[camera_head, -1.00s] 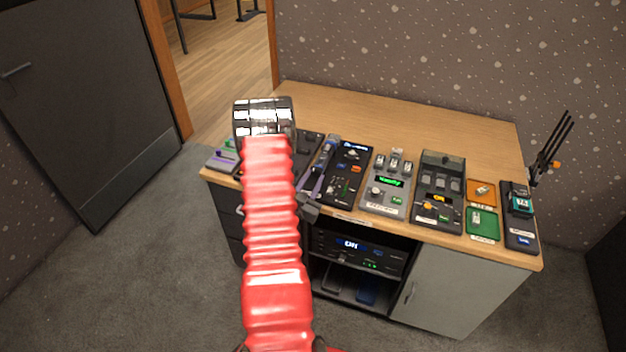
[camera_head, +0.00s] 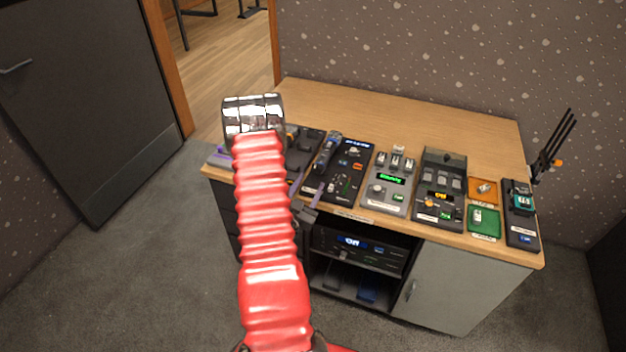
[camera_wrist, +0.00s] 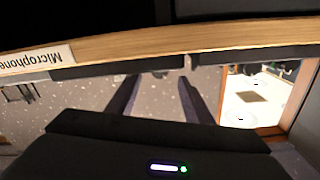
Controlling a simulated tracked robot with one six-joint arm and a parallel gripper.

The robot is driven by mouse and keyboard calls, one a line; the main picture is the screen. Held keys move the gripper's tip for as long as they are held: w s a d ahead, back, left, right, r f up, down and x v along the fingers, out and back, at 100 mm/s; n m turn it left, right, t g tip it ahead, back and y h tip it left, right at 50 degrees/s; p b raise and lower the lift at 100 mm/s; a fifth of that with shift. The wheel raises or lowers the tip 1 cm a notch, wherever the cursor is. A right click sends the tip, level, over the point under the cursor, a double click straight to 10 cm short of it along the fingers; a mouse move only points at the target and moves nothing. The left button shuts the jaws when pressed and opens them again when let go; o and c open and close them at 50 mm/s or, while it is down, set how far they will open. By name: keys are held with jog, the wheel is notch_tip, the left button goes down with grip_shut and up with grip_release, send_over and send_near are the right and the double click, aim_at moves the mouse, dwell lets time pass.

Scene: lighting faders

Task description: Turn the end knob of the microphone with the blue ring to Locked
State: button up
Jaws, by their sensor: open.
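A slim grey-and-bluish device (camera_head: 328,148), which may be a microphone, lies near the left end of the desk in the head view. I cannot make out a blue ring or an end knob on it. My gripper (camera_head: 309,190) is partly hidden behind my red arm, at the desk's front edge. In the wrist view my gripper (camera_wrist: 157,80) shows two dark fingers, apart, with nothing between them. An upside-down "Microphone" label (camera_wrist: 36,61) is on the wooden desk edge there. No microphone shows in the wrist view.
The wooden desk (camera_head: 400,112) has a clear back strip. Along its front stand a fader panel (camera_head: 391,183), a switch box (camera_head: 440,190), an orange tray (camera_head: 482,197), a green tray (camera_head: 485,231) and a black receiver (camera_head: 520,228) near antennas (camera_head: 556,150). A rack unit (camera_head: 358,247) sits below.

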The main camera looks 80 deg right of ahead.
aim_at(317, 172)
jog(key=a, duration=0.9)
jog(key=shift+w+a, duration=0.15)
jog(key=shift+w, duration=0.3)
jog(key=n, duration=0.6)
jog(key=shift+d, duration=0.4)
jog(key=shift+s+d, duration=0.1)
jog(key=d, duration=0.4)
jog(key=s+d, duration=0.1)
jog(key=d, duration=0.8)
jog(key=shift+s+d, duration=0.15)
jog(key=shift+d, duration=0.1)
jog(key=shift+c, duration=0.2)
